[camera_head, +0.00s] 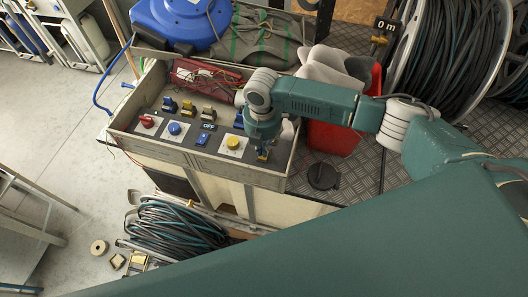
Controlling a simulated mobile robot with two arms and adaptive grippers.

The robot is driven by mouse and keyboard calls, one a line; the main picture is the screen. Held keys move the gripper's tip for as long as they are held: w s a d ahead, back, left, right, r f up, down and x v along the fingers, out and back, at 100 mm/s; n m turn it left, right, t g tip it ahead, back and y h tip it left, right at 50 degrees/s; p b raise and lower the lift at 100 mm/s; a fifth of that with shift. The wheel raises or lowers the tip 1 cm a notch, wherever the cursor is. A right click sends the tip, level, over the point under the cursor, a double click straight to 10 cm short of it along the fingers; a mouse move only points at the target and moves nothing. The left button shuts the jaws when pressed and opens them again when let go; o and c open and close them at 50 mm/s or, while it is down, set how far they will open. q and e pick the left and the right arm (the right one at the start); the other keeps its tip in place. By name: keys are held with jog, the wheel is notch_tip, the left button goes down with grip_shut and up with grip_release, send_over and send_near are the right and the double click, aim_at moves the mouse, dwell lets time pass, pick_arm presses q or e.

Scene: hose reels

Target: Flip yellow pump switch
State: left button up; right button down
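A grey control panel (183,142) lies in a shallow open box on the bench. On it are a round red knob (147,121), a round blue knob (174,128) and a round yellow knob (233,142), each on a pale plate. A small blue part (201,139) sits below an "OFF" label (208,126). My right gripper (263,151) points down at the panel's right end, just right of the yellow knob. A small yellow patch shows at its tips; I cannot tell what it belongs to or whether the fingers touch it. My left gripper is out of view.
Small blue and yellow fittings (187,108) and a dark red wired part (205,76) lie behind the panel. A red bin (335,137) stands right of the box. Large hose reels (450,50) are at the right. A coiled hose (172,228) lies below the bench.

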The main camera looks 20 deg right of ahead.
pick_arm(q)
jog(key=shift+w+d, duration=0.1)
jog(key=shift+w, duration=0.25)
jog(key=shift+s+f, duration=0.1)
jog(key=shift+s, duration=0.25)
pick_arm(e)
jog(key=shift+f, duration=0.2)
pick_arm(q)
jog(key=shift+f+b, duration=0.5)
jog(key=shift+b, duration=0.15)
pick_arm(e)
jog(key=shift+s+f, duration=0.1)
jog(key=shift+f, duration=0.85)
jog(key=shift+r+p, duration=0.8)
jog(key=shift+p, duration=0.15)
notch_tip(320, 180, up, 6)
jog(key=p, duration=0.5)
jog(key=shift+f, duration=0.25)
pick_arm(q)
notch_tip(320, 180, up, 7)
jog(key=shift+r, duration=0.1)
